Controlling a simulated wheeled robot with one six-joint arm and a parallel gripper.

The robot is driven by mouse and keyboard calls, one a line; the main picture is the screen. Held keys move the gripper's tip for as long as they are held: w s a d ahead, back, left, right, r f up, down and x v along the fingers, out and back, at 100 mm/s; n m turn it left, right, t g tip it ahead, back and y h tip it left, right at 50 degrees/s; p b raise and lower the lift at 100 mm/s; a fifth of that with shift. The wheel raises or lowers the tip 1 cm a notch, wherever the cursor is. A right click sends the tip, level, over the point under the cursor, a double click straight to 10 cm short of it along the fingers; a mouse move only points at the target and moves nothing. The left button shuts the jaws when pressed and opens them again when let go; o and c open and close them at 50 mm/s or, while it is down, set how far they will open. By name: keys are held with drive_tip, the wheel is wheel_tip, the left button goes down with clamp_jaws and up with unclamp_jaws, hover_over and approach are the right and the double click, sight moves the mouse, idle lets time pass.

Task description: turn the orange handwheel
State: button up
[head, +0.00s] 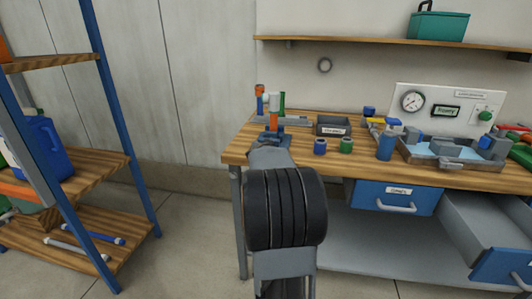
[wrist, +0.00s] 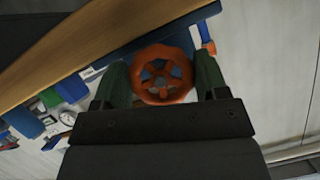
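The orange handwheel (wrist: 164,74) is in the middle of the wrist view, a round spoked wheel seen face on, with blue showing behind it. My gripper (wrist: 163,70) has its two dark green fingers apart, one on each side of the wheel's rim. I see no clear gap between the fingers and the rim, but I cannot tell whether they press on it. In the head view my arm reaches toward the left end of the bench and hides the fingers. I cannot make out the wheel for sure there.
The wooden workbench (head: 242,151) carries a grey bin (head: 333,125), blue and green cups and a grey tray (head: 455,163). A gauge panel (head: 448,108) stands behind. One drawer (head: 500,262) at the right is pulled out. A shelf rack (head: 125,160) stands at the left, with clear floor between.

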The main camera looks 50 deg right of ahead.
drive_tip(key=o, duration=0.4)
drive_tip(key=shift+a, duration=0.1)
drive_tip(key=p+v, duration=0.5)
drive_tip(key=v, duration=0.8)
drive_tip(key=shift+s+a+r, duration=0.15)
drive_tip(key=shift+s+a, duration=0.05)
drive_tip(key=shift+s, duration=0.1)
